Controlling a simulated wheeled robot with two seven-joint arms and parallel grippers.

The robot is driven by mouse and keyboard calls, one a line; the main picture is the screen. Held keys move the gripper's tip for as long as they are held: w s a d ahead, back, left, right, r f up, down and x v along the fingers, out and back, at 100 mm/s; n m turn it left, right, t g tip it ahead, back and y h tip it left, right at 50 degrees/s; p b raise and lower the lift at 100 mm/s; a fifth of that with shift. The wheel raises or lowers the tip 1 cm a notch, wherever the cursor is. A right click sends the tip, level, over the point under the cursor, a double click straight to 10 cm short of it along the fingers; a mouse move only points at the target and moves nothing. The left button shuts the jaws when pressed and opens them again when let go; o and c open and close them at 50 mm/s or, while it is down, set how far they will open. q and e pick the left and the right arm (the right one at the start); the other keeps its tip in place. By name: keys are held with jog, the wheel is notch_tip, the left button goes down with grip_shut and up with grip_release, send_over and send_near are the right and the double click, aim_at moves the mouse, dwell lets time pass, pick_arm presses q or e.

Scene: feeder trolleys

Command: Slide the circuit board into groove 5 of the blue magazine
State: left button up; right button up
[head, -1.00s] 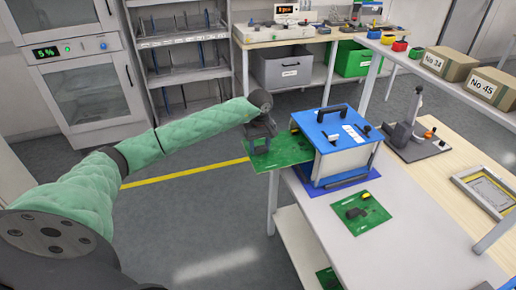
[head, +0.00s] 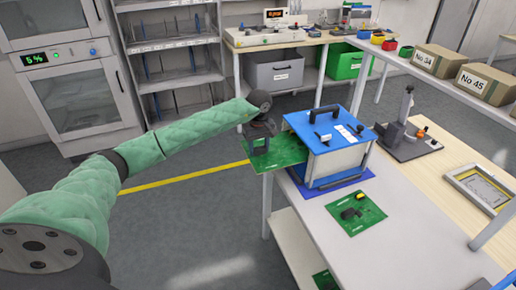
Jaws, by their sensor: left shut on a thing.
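The blue magazine (head: 331,132) stands on a blue mat (head: 345,180) at the far left end of the white table. It has a blue top with a black handle and pale sides. My left gripper (head: 262,140) is shut on the green circuit board (head: 275,153) at the magazine's left side. The board lies about level, and its right edge meets or passes behind the magazine's left side. I cannot tell how deep it sits or which groove it is at. The groove numbers are not readable. My right gripper is not in view.
A second green board (head: 355,214) with black and yellow parts lies on the white table (head: 400,245) in front of the magazine. A grey fixture (head: 408,135) and a framed tray (head: 480,188) stand on the wooden top to the right. Floor is open at the left.

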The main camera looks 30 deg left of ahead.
aim_at(281, 148)
pick_arm(q)
jog(key=shift+w+d+b, duration=0.8)
jog(key=shift+w+d, duration=0.1)
jog(key=shift+w, duration=0.2)
jog(key=shift+w+d+b, duration=0.35)
jog(key=shift+w+b, duration=0.05)
jog(key=shift+w+d+b, duration=0.55)
jog(key=shift+w+d, duration=0.1)
jog(key=shift+w, duration=0.1)
jog(key=shift+w+d, duration=0.1)
jog(key=shift+w+d+b, duration=0.9)
jog(key=shift+w+d, duration=0.05)
jog(key=shift+w, duration=0.15)
jog(key=shift+f+b, duration=0.15)
jog(key=shift+b, duration=0.3)
